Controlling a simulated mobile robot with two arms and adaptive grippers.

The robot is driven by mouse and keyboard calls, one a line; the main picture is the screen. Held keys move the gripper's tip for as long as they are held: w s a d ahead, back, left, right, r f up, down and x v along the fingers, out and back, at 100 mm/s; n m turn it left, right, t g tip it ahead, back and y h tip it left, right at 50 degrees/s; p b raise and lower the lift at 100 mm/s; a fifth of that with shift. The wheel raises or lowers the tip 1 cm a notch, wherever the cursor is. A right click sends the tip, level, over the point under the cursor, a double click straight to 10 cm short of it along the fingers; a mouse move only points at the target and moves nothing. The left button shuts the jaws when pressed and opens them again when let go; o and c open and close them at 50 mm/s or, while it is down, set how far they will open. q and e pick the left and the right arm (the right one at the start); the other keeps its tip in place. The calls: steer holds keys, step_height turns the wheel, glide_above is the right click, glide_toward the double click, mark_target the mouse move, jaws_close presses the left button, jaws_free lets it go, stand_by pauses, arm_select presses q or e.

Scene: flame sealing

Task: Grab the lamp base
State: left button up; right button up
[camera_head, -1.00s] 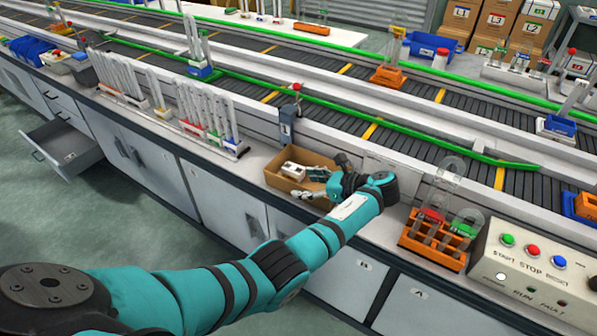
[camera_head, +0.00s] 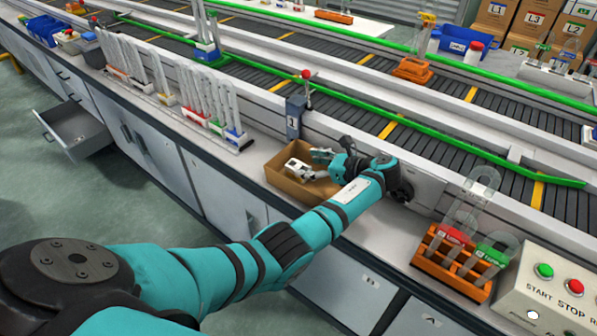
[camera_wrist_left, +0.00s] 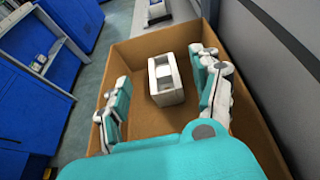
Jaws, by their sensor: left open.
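The lamp base, a small white block with a grey recess (camera_wrist_left: 166,78), lies in an open cardboard box in the left wrist view. It also shows in the head view (camera_head: 298,168). My left gripper (camera_head: 316,164) is open and reaches into the box from the right in the head view. In the left wrist view, its white and teal fingers (camera_wrist_left: 155,75) stand on either side of the lamp base, with gaps on both sides. The gripper is empty. My right gripper is not in view.
The cardboard box (camera_wrist_left: 140,48) has walls close around the fingers. An orange rack with tubes (camera_head: 450,272) and a control panel with buttons (camera_head: 556,290) stand to the right. Racks of white tubes (camera_head: 205,105) stand to the left. A conveyor runs behind.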

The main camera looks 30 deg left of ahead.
mark_target(290, 162)
arm_select(q)
steer(key=x, duration=0.4)
steer(key=shift+a+f, duration=0.4)
steer(key=shift+a, duration=0.2)
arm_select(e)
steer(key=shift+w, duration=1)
arm_select(q)
steer(key=shift+d, duration=0.1)
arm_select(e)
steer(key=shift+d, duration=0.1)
arm_select(q)
steer(key=shift+c, duration=1.1)
steer(key=shift+w+r, duration=0.1)
steer(key=c, duration=1)
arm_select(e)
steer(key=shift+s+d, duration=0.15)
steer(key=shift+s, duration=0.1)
